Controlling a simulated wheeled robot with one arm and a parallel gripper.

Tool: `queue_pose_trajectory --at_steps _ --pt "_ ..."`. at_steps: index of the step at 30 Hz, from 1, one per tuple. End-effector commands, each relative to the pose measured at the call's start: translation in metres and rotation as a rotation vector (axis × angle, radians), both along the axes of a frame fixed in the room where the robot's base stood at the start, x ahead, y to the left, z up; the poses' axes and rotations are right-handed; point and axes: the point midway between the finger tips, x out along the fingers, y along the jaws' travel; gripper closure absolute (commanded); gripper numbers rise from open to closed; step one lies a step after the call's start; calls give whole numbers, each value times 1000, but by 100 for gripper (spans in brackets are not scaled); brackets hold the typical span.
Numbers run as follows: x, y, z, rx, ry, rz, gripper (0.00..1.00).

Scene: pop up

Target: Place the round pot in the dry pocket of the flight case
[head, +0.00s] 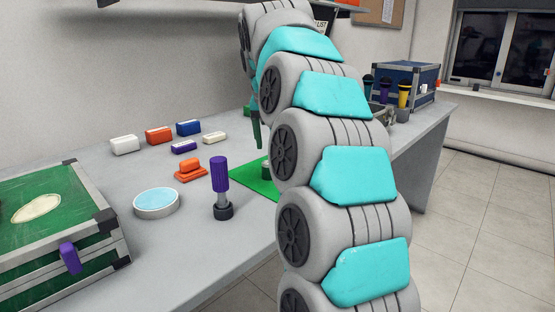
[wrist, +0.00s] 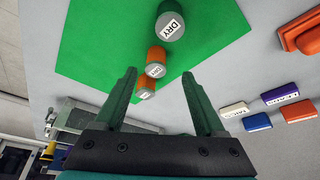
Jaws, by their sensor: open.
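A green round pot with a grey lid reading DRY (wrist: 170,26) stands on the green mat (wrist: 100,40) in the wrist view. My gripper (wrist: 158,75) is open and empty, pointing at the mat. In the head view its green finger (head: 257,132) shows beside my arm, above the mat (head: 256,180). A green case with metal edges (head: 85,205) stands at the left, lid shut. I cannot tell which case has the dry pocket.
A shallow white dish with a blue top (head: 157,202) and a purple-handled tool (head: 220,185) stand near the front edge. Several coloured blocks (head: 159,134) lie behind. A blue case (head: 405,82) stands far right, with upright coloured items before it. My arm hides the table's middle.

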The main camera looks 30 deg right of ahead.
Motion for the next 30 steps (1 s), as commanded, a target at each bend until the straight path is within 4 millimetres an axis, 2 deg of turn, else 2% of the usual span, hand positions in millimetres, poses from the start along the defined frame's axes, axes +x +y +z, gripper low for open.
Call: queue_pose_trajectory --at_steps 9,17,30 --pt "11 -15 -38 0 3 1 28" --pt "14 -16 -42 -1 -1 1 28" --pt "14 -16 -42 0 0 1 77"
